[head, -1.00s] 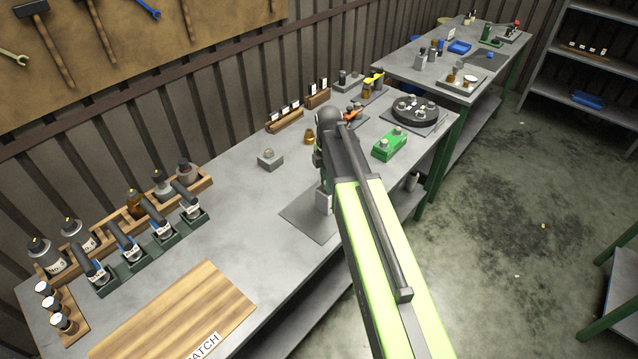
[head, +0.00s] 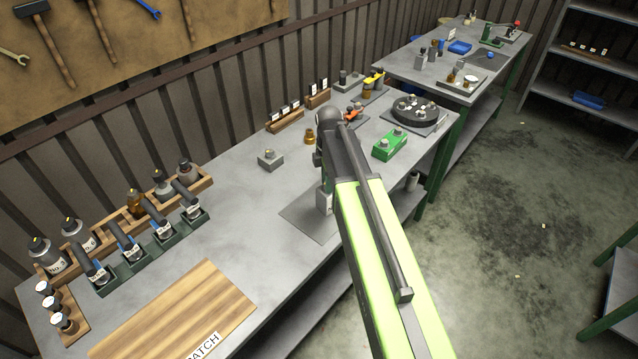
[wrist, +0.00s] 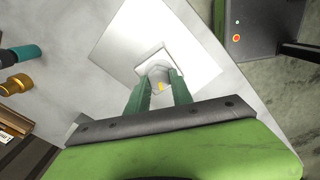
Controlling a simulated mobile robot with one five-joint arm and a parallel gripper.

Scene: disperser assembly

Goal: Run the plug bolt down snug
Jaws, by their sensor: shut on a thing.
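In the wrist view my gripper (wrist: 163,88) has its two green fingers closed on the plug bolt (wrist: 161,76), a pale grey piece with a small yellow mark between the fingertips. The bolt sits over a pale block (wrist: 148,62) on a light square plate (wrist: 185,40). In the head view the block (head: 324,198) stands on a grey mat (head: 300,215), and my arm hides the gripper and bolt. The bolt's thread and seating face are hidden, so I cannot tell how far in it sits.
A green box (head: 390,146) and a round dark carousel (head: 415,110) stand right of my arm. A small grey block (head: 270,159) and a brass piece (head: 309,137) stand left. A bottle rack (head: 122,215) and wooden board (head: 175,315) lie further left. The bench between is clear.

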